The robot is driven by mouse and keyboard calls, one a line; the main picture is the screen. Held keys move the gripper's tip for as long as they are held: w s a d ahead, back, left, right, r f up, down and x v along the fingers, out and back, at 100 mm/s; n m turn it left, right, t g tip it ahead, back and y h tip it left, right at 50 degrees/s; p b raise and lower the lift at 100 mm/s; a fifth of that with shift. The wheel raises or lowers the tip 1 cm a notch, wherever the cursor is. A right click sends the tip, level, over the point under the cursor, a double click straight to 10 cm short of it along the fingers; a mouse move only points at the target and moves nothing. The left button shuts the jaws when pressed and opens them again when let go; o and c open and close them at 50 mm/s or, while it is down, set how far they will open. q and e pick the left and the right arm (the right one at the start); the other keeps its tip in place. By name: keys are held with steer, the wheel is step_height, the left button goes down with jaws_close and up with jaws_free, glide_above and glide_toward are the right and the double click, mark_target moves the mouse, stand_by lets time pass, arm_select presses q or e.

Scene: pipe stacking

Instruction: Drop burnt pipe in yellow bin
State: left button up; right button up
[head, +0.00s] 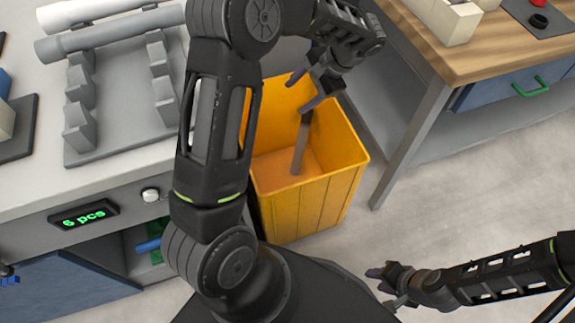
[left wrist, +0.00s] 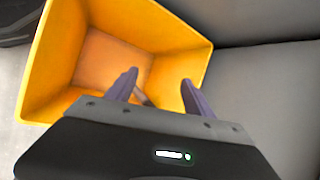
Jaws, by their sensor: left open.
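The yellow bin (head: 310,206) stands on the floor between the two tables, and its rim also shows in the left wrist view (left wrist: 38,75). The burnt pipe (head: 299,152), brownish with a dark upper end, is inside the bin, steeply tilted. Part of the pipe (left wrist: 141,97) shows between the fingers in the left wrist view. I cannot tell whether its lower end touches the bin floor. My left gripper (head: 296,97) is over the bin opening with its fingers apart, just above the pipe's upper end. My right gripper (head: 380,289) is low at the right, empty, fingers apart.
A grey rack (head: 122,125) on the left table holds light pipes (head: 110,33) across its supports. A display (head: 83,215) on that table's front reads "6 pcs". A wooden-topped table (head: 465,55) stands at the right. The floor right of the bin is clear.

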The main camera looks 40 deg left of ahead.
arm_select(q)
steer(key=shift+v, duration=0.95)
